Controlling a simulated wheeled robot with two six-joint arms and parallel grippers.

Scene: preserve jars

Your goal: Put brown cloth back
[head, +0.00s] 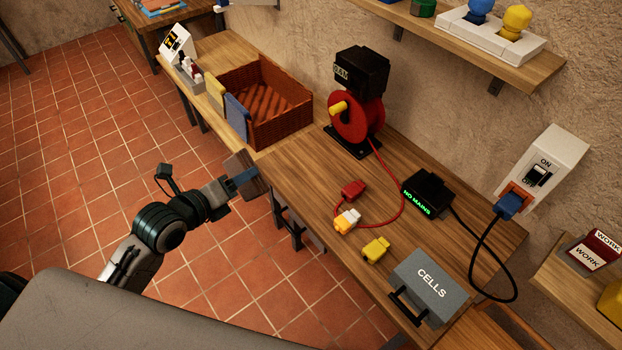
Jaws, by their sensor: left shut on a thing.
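My left gripper (244,178) is shut on a small brown cloth (237,163). It holds the cloth at the near left edge of the wooden worktop, just in front of the wicker basket's near right corner. Whether the cloth touches the table edge is hard to tell. The reddish-brown basket (290,127) stands open and looks empty. A yellow cloth (216,92) and a blue cloth (236,115) hang side by side over its front left wall. My right gripper is not in view.
The worktop holds a red cable reel (357,118), a black "NO MAINS" box (428,194), a yellow connector (376,250) and a grey "CELLS" case (424,284). Red and black cables loop across it. The tiled floor (90,170) at left is clear.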

